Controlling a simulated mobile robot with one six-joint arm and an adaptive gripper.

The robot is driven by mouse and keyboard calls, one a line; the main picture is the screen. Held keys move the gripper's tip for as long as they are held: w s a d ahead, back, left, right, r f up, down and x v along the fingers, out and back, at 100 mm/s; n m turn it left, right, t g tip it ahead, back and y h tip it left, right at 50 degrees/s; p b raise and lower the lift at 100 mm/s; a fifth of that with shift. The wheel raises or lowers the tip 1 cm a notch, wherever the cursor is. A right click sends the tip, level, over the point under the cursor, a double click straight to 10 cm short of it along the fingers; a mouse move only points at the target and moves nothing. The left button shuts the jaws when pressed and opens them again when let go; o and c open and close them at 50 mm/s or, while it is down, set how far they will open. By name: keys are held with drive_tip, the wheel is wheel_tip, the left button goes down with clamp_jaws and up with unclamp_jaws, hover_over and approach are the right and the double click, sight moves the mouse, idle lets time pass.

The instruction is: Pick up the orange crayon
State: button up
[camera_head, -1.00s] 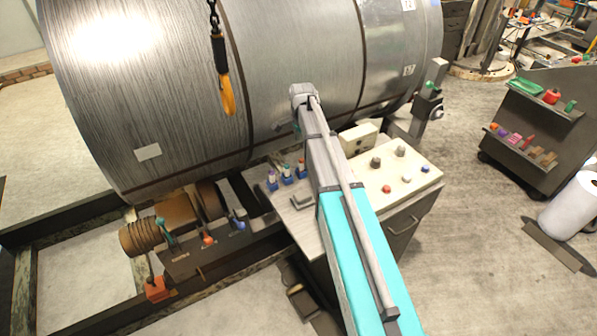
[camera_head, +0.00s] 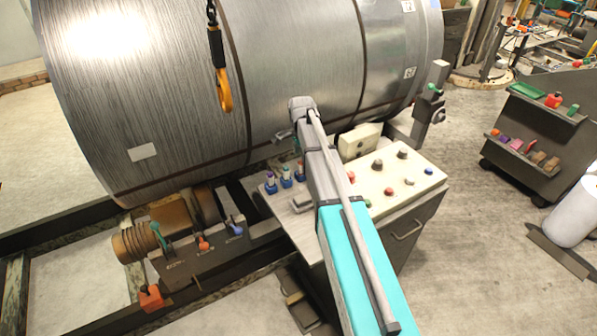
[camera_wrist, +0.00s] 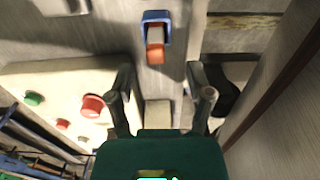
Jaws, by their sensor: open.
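The orange crayon (camera_wrist: 155,53) stands in a small blue holder (camera_wrist: 155,17) in the wrist view, ahead of my gripper and near the midline between its fingers. My gripper (camera_wrist: 162,97) is open and empty, its two dark fingers wide apart. The crayon is beyond the fingertips and not between them. In the head view several blue holders with crayons (camera_head: 286,172) stand in a row on the cabinet top, left of my arm. Which one is the orange crayon is too small to tell there. My gripper is mostly hidden behind my arm in that view.
A cream control panel (camera_head: 400,185) with coloured knobs lies right of my arm, and at left in the wrist view. A large metal drum (camera_head: 290,60) rises behind the cabinet. A yellow hook (camera_head: 226,98) hangs at its front. A grey item (camera_head: 301,203) lies near the holders.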

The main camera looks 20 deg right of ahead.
sight(301, 165)
drive_tip(key=shift+f, duration=0.1)
drive_tip(key=f+b, duration=0.2)
drive_tip(key=b, duration=0.1)
drive_tip(key=shift+s+f, duration=0.3)
drive_tip(key=shift+f, duration=0.1)
drive_tip(key=shift+f+b, duration=1.1)
drive_tip(key=shift+b, duration=0.05)
clamp_jaws()
